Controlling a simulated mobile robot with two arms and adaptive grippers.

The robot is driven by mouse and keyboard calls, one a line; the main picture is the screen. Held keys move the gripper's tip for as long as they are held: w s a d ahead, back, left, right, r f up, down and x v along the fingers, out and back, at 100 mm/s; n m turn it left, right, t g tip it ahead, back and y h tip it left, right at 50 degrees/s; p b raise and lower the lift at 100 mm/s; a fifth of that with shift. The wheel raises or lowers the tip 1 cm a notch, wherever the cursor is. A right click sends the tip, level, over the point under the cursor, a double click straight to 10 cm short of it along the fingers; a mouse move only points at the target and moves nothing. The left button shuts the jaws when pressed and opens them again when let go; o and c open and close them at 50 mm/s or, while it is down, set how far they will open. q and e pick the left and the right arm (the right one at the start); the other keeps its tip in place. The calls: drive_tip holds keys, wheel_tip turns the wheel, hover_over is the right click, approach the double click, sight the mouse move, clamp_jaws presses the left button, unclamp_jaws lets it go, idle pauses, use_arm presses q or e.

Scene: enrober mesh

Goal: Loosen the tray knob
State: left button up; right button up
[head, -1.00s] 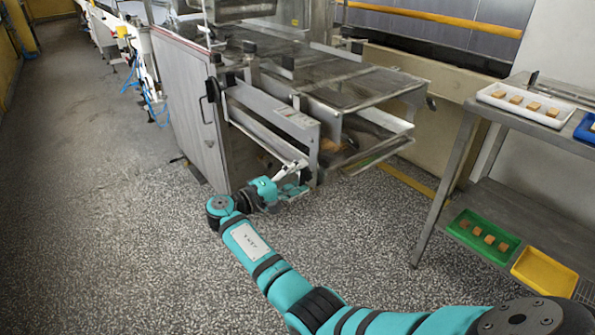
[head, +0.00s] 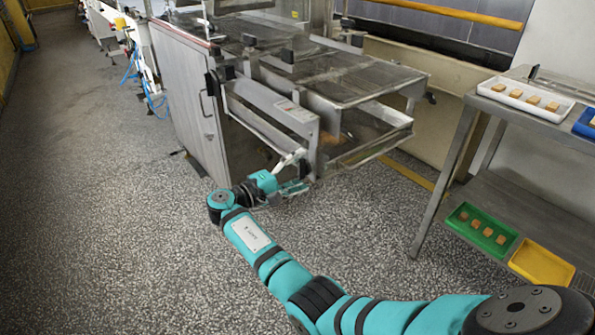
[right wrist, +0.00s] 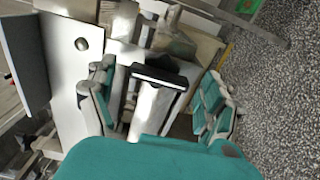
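The enrober's lower tray (head: 368,152) juts out under the mesh belt (head: 345,78) at the machine's right end. My right gripper (head: 292,178) is low beside the front side frame, left of the tray. In the right wrist view my right gripper (right wrist: 157,103) is open, its teal-padded fingers wide apart. A pale metal bar with a black end piece (right wrist: 158,76) shows between the fingers, with no visible grip on it. A small round dark knob (right wrist: 82,44) sits on a pale panel left of the fingers; I cannot tell whether it is the tray knob. My left gripper is out of view.
A metal rack (head: 452,165) on the right holds a white tray (head: 526,97) of brown pieces above, and a green tray (head: 481,230) and a yellow tray (head: 542,265) below. The speckled floor (head: 120,240) on the left is clear.

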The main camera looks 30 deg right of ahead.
drive_tip(key=shift+a, duration=0.15)
drive_tip(key=a, duration=1.1)
drive_tip(key=shift+s+a, duration=0.4)
drive_tip(key=shift+s, duration=0.05)
